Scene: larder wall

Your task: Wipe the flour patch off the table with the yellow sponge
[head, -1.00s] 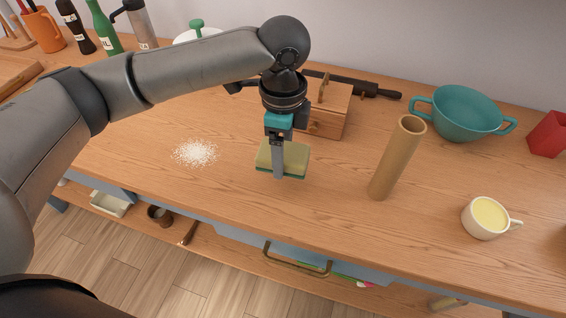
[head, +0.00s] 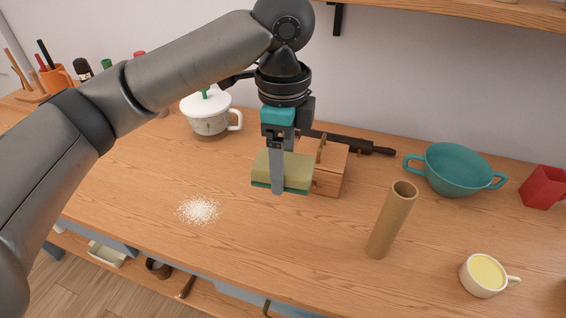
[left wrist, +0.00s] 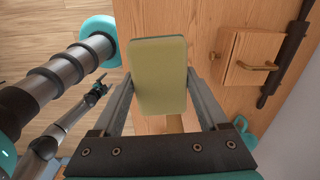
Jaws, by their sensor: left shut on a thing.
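The yellow sponge (head: 300,171) has a green underside and is held in my left gripper (head: 277,188), which is shut on it. In the head view the sponge looks raised above the table. The sponge also shows between the fingers in the left wrist view (left wrist: 160,75). The white flour patch (head: 198,210) lies on the wooden table (head: 150,190), to the left of the gripper and nearer the front edge. My right gripper is not seen in the head view.
A wooden box (head: 328,170) stands just behind the sponge, with a dark rolling pin (head: 365,145) behind it. A cardboard tube (head: 390,222) stands to the right. Table around the flour is clear.

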